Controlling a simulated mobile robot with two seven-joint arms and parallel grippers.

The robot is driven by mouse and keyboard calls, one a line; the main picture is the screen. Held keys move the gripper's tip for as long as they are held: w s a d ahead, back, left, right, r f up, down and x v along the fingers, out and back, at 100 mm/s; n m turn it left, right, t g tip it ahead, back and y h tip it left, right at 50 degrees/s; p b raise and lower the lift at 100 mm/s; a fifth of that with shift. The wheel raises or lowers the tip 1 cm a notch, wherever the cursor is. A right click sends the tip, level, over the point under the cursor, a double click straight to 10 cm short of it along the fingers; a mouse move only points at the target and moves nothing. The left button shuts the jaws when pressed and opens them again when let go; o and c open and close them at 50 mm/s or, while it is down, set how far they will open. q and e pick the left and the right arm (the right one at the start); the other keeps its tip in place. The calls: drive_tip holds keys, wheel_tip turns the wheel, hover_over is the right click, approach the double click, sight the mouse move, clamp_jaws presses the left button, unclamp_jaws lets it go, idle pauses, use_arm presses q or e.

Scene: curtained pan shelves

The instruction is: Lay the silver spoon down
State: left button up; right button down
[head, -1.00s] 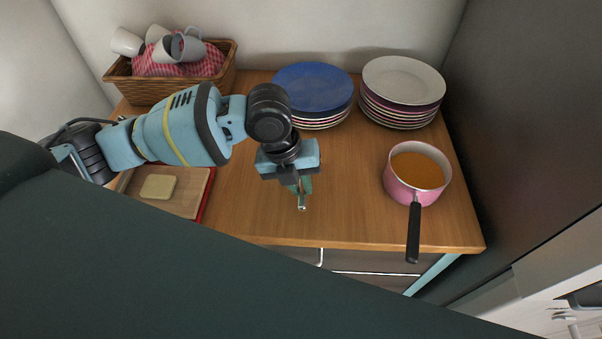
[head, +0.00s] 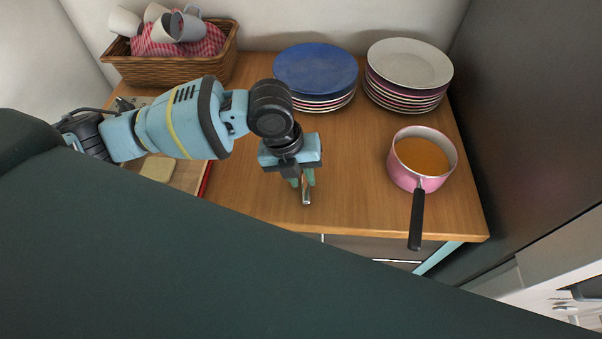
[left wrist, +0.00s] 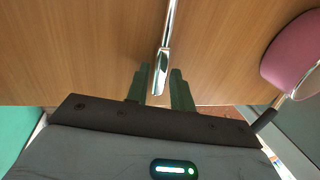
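The silver spoon (left wrist: 167,35) shows in the left wrist view as a long shiny handle running up out of the picture, its near end between my fingertips. In the head view a short silver piece of it (head: 306,196) shows below the fingers, over the front part of the wooden counter (head: 350,205). It appears to lie on the wood. My left gripper (head: 302,180) points down around the handle. Its green fingers stand apart, with narrow gaps beside the spoon in the left wrist view (left wrist: 160,88). The spoon's bowl is not seen. My right gripper is not in view.
A pink pan (head: 408,180) of orange liquid stands at right, its black handle over the front edge. Blue-topped plates (head: 315,70) and white-topped plates (head: 410,62) stand behind. A basket (head: 160,70) with mugs is back left, a board (head: 190,178) at left.

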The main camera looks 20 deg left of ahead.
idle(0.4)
use_arm(q)
drive_tip(key=o, duration=0.6)
drive_tip(key=shift+v, duration=3.9)
